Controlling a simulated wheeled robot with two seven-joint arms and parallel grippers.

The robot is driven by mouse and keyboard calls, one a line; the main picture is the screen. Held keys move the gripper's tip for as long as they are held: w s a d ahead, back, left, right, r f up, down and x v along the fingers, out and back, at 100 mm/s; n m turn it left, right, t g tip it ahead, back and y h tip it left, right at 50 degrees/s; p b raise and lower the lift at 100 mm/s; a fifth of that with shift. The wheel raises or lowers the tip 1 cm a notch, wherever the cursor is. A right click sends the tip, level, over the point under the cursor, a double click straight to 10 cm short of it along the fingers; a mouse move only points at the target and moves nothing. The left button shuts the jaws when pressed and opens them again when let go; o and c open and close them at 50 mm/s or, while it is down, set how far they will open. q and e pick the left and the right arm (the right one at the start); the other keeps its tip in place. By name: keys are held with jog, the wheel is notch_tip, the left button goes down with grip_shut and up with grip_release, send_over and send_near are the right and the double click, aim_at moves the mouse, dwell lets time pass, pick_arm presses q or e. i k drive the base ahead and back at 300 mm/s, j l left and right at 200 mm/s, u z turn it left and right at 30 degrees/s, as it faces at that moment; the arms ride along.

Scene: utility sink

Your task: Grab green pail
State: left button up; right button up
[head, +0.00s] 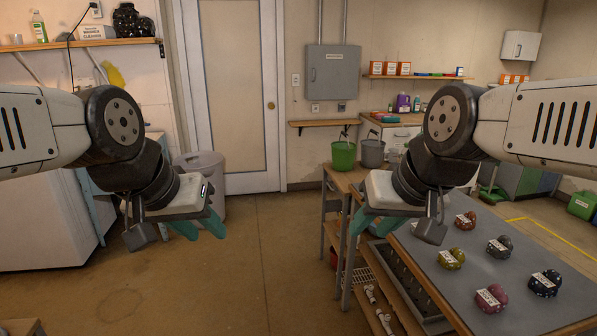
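The green pail (343,158) stands upright on the wooden end of the workbench, in the middle of the head view. It is beyond my grippers, and nothing covers it. My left gripper (199,226) hangs over the floor at left centre, well to the left of the pail and nearer to me. Its teal fingers are apart with nothing between them. My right gripper (375,224) is in front of the bench edge, nearer to me than the pail and below it in the picture. Its teal fingers are also apart and look empty.
A grey pail (372,153) stands just right of the green one. Several labelled coiled bundles (491,298) lie on the grey bench top (445,292). A grey bin (208,172) stands by the door at left. The floor (230,285) left of the bench is clear.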

aim_at(343, 152)
jog(key=i, duration=2.1)
jog(key=i+z, duration=0.3)
jog(key=i, duration=0.15)
jog(key=i+j+z, duration=0.25)
jog(key=i, duration=0.2)
jog(key=i+j+z, duration=0.3)
jog(key=i, duration=0.15)
